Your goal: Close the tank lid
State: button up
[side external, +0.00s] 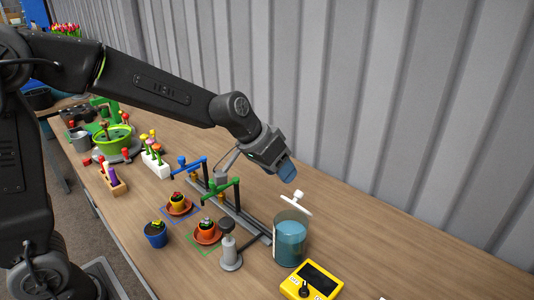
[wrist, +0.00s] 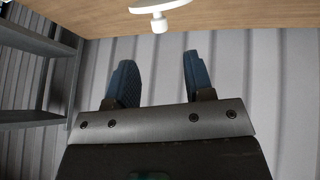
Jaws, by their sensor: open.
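The tank (side external: 289,243) is a clear cylinder with blue-teal liquid, standing on the table right of centre in the side view. Its white lid (side external: 296,205), a disc with a small knob, is raised and tilted above the tank's top, so the tank is open. The lid's edge (wrist: 160,5) and knob (wrist: 159,25) show at the top of the wrist view, beyond the fingertips. My gripper (side external: 288,172) is above the lid, apart from it. Its two blue fingers (wrist: 157,60) are spread, with nothing between them.
A yellow device (side external: 312,282) with a screen lies right of the tank. A grey post (side external: 230,247) with a dark top and a green valve stand (side external: 220,188) are on its left. Small pots on saucers are further left. A corrugated wall (side external: 400,110) runs behind. The table's right part is mostly clear.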

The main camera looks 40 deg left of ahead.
jog(key=v, duration=0.5)
jog(key=shift+s+a+r, duration=0.15)
jog(key=shift+r, duration=0.05)
jog(key=shift+w+r, duration=0.15)
jog(key=shift+w, duration=0.15)
jog(key=shift+c, duration=1.3)
jog(key=w+d+r, duration=0.1)
jog(key=w, duration=0.1)
jog(key=w+g, duration=0.1)
jog(key=w, duration=0.1)
jog(key=w+d+r+g, duration=0.1)
jog(key=w, duration=0.1)
jog(key=shift+w+d+r+m, duration=0.3)
jog(key=shift+r, duration=0.05)
jog(key=c, duration=0.6)
jog(key=w+g, duration=0.1)
jog(key=w+d, duration=0.1)
jog(key=w, duration=0.1)
jog(key=w+r+g+y, duration=0.1)
jog(key=w, duration=0.1)
jog(key=shift+d+g, duration=0.15)
jog(key=shift+g, duration=0.15)
grip_shut()
jog(key=shift+w+d+f+n+g+y, duration=0.1)
jog(key=shift+w+f+n+g+y, duration=0.1)
jog(key=shift+n+g+y, duration=0.3)
jog(key=shift+w+f+n+g+y, duration=0.1)
jog(key=shift+f+n+g+y, duration=0.15)
jog(key=shift+n+g+y, duration=0.2)
